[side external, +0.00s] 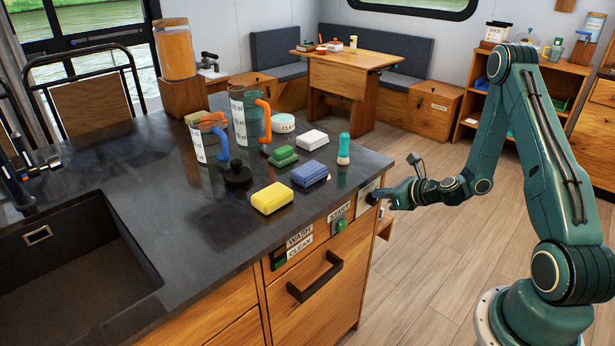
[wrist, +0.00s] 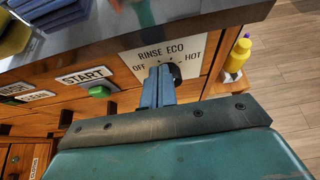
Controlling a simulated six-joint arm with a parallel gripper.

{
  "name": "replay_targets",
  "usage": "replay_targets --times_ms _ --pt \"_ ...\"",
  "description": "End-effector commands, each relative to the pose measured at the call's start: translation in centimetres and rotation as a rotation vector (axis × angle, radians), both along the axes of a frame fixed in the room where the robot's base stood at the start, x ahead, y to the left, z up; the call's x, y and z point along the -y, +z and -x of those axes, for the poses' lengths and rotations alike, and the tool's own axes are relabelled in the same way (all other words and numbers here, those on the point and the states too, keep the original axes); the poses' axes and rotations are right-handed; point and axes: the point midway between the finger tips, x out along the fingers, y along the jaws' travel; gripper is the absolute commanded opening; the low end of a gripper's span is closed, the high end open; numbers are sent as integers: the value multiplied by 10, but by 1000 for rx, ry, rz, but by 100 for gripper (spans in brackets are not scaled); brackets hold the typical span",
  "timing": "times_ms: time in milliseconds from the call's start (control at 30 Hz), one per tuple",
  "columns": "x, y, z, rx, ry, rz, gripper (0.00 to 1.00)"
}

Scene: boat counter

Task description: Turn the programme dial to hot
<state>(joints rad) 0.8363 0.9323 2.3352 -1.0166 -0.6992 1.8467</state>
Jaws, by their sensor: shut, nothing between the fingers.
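The programme dial (wrist: 176,71) is a dark round knob on a white panel (wrist: 192,47) marked OFF, RINSE, ECO and HOT. HOT is at its right and OFF at its left. My gripper (wrist: 160,72) is shut and empty, its fingertips at the left part of the dial in the wrist view. The fingers hide part of the knob, and I cannot tell where it points or whether they touch it. In the side view my gripper (side external: 384,196) is beside the dial (side external: 372,198) at the counter's right end.
A green START button (wrist: 98,91) and WASH and CLEAN labels are left of the panel. The dark counter top (wrist: 120,38) overhangs it. A yellow bottle (wrist: 238,57) stands to the right. Sponges, jugs and a teal-topped bottle (side external: 344,150) stand on the counter. The floor to the right is clear.

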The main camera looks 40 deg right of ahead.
Motion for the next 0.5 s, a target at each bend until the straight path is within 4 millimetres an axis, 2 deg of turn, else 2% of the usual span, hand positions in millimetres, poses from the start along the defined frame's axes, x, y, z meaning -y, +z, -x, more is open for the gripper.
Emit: replay_targets --times_ms 500 --pt "11 2 0 1 -1 0 0"
